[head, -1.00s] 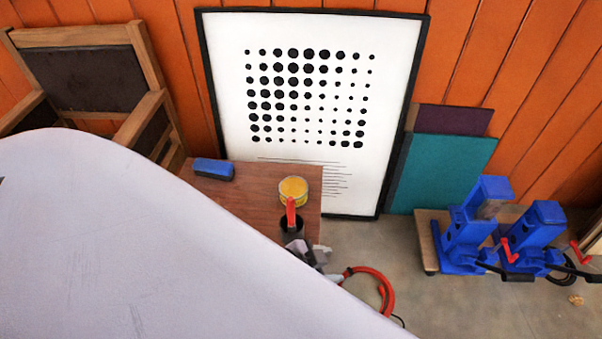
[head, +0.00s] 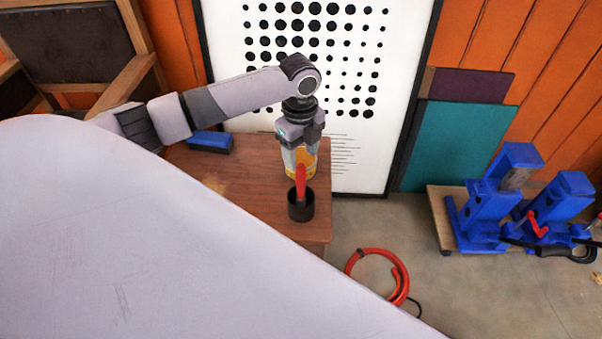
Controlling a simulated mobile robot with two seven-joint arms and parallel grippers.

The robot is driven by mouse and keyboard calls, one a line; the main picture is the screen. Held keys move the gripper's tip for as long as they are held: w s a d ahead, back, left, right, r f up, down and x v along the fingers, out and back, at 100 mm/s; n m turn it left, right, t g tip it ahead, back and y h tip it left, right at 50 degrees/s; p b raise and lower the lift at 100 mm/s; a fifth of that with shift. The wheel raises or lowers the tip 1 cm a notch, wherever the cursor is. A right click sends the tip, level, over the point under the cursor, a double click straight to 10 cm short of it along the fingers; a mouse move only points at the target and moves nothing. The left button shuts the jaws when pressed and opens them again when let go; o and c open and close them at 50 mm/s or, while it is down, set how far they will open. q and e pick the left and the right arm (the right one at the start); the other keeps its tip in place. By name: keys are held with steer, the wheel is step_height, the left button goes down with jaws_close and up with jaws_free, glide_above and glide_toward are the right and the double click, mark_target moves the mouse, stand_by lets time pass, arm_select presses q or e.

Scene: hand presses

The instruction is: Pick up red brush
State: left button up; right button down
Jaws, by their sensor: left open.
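The red brush (head: 301,182) stands upright, its red handle up, in a black cup (head: 300,206) near the right front of the brown wooden table. The cup hides its lower end. My left gripper (head: 301,160) points down just behind the brush, with its jaws open. Whether the fingers touch the tin or the brush I cannot tell. The brush is not between the fingers as far as I can see. My right gripper is out of view.
The wooden table (head: 245,185) also bears a blue block (head: 210,142) at its back left. A framed dot poster (head: 215,60) leans behind it. A red hose (head: 349,265) lies on the floor; blue presses (head: 490,212) stand at right. The lower left is blocked from view.

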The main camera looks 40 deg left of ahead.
mark_target(301, 173)
arm_select(q)
steer(key=shift+a+f, duration=0.1)
steer(key=shift+a, duration=0.1)
steer(key=shift+f, duration=0.4)
steer(key=f, duration=0.2)
steer(key=f+b, duration=0.1)
steer(key=f, duration=0.1)
steer(key=f+b, duration=0.1)
steer(key=f, duration=0.1)
steer(key=shift+s+d, duration=0.2)
steer(key=shift+d, duration=0.15)
steer(key=shift+r, duration=0.1)
jaws_close()
